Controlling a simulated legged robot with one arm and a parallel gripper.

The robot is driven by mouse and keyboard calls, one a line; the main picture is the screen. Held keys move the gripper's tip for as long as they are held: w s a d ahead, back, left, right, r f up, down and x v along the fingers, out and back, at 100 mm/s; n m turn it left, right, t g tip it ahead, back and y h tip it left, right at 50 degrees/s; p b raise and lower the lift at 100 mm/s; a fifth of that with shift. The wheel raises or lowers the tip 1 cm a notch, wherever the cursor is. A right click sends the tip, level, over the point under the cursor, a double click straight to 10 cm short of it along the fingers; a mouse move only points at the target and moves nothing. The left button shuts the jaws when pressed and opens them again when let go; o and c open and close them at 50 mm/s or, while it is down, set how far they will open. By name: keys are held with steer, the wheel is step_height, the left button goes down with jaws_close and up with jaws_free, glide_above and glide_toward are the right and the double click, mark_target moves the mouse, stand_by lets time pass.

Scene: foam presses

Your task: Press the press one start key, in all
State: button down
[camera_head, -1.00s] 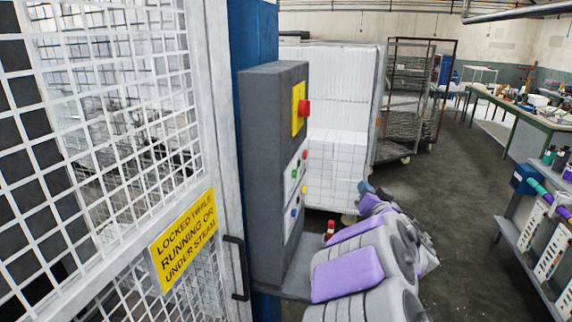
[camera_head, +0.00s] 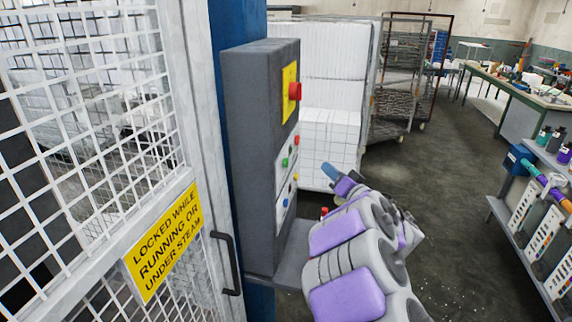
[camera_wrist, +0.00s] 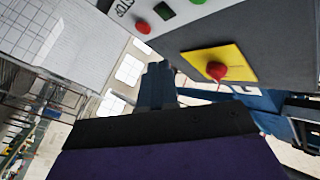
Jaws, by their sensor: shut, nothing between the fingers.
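The grey control box (camera_head: 262,160) stands left of centre in the head view. Its pale panel carries a green key (camera_head: 284,162), a red key (camera_head: 297,140) and small yellow and blue parts lower down. The red mushroom button (camera_head: 295,91) sits above on a yellow plate. My gripper (camera_head: 329,170) is shut and empty, to the right of the panel and apart from it in the picture.
A mesh gate (camera_head: 90,130) with a yellow sign (camera_head: 165,242) and dark handle is at left. A grey shelf (camera_head: 285,262) juts out below the box. White stacked blocks (camera_head: 333,135) and a rack (camera_head: 400,90) stand behind. Open floor lies to the right.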

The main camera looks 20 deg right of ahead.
mark_target(286, 163)
steer(key=w+a+b, duration=0.4)
steer(key=a+b, duration=0.1)
steer(key=a, duration=0.1)
steer(key=shift+w+a, duration=0.35)
steer(key=shift+a, duration=0.05)
steer(key=shift+d, duration=0.15)
steer(key=shift+a, duration=0.2)
steer(key=shift+w+a, duration=0.1)
stand_by(1.6)
steer(key=shift+w+a+p, duration=0.1)
steer(key=shift+a+p, duration=0.1)
steer(key=shift+p, duration=0.15)
